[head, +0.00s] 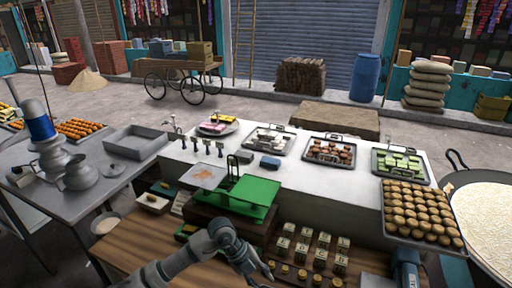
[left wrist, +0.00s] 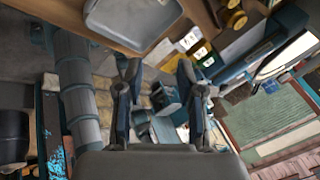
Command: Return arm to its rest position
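My left arm comes in from the lower left in the head view, over the wooden lower shelf (head: 130,255). My left gripper (head: 262,272) is near the bottom edge of that view, left of a row of small brass-coloured pieces (head: 302,274). In the left wrist view the two fingers of my left gripper (left wrist: 158,78) stand apart with nothing held between them. The fingers point toward a cluttered, tilted scene. My right gripper is not seen in either view.
A green scale (head: 248,190) stands just beyond my left arm. Small labelled boxes (head: 315,248) are right of my gripper. The white counter (head: 330,185) holds several sweet trays; a wide pan (head: 485,215) is at the right. A grey side table (head: 65,205) is at the left.

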